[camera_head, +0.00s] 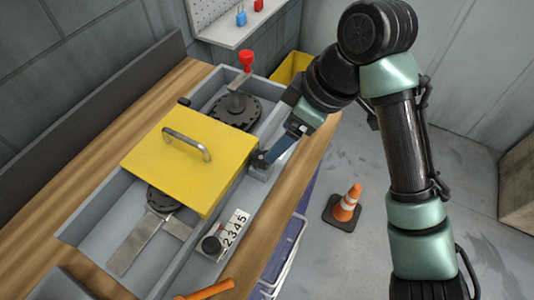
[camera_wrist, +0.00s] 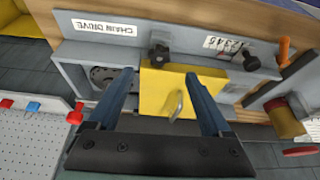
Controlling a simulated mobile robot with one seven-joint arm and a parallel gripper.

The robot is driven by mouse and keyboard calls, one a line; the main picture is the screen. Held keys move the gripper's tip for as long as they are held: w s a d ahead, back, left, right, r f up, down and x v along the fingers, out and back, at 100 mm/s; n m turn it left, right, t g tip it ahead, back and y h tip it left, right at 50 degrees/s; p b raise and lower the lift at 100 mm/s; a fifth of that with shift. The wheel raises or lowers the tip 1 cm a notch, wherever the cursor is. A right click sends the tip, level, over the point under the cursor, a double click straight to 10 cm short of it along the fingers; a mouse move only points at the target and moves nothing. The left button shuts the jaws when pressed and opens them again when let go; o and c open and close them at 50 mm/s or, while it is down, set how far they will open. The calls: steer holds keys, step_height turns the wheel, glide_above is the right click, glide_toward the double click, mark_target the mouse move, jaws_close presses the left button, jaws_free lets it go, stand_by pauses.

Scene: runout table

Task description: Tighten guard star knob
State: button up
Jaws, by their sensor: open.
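The yellow guard (camera_head: 190,158) is a flat cover with a metal handle, lying over the grey trough. It also shows in the wrist view (camera_wrist: 155,88). A black star knob (camera_wrist: 158,52) sits at the guard's edge on the trough's side wall. In the head view this knob (camera_head: 260,159) shows at the fingertips, partly hidden. My gripper (camera_wrist: 158,76) is open, its two blue fingers spread on either side of the knob's line in the wrist view. In the head view my gripper (camera_head: 274,154) reaches in from the right. I cannot tell whether the fingers touch the knob.
An orange handle (camera_head: 206,291) lies at the front edge. A red knob lever (camera_head: 246,60) stands behind the guard. An orange cone (camera_head: 347,204) is on the floor. A pegboard (camera_wrist: 35,135) shows at lower left.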

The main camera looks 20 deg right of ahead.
mark_target(262, 159)
steer(key=b+x, duration=0.2)
steer(key=x, duration=0.6)
steer(key=shift+a+f, duration=0.1)
steer(key=shift+f, duration=0.05)
jaws_close()
steer(key=m+p, duration=0.1)
steer(key=m+h+p, duration=0.1)
steer(key=m, duration=0.1)
steer(key=shift+s+a+r+t+p, duration=0.1)
steer(key=shift+a+r+t+p, duration=0.15)
steer(key=shift+t+p, duration=0.1)
steer(key=shift+a+f+m+h+p, duration=0.15)
steer(key=shift+m+h+p, duration=0.35)
steer(key=shift+m+p, duration=0.9)
steer(key=shift+f+m, duration=0.1)
steer(key=shift+m, duration=0.2)
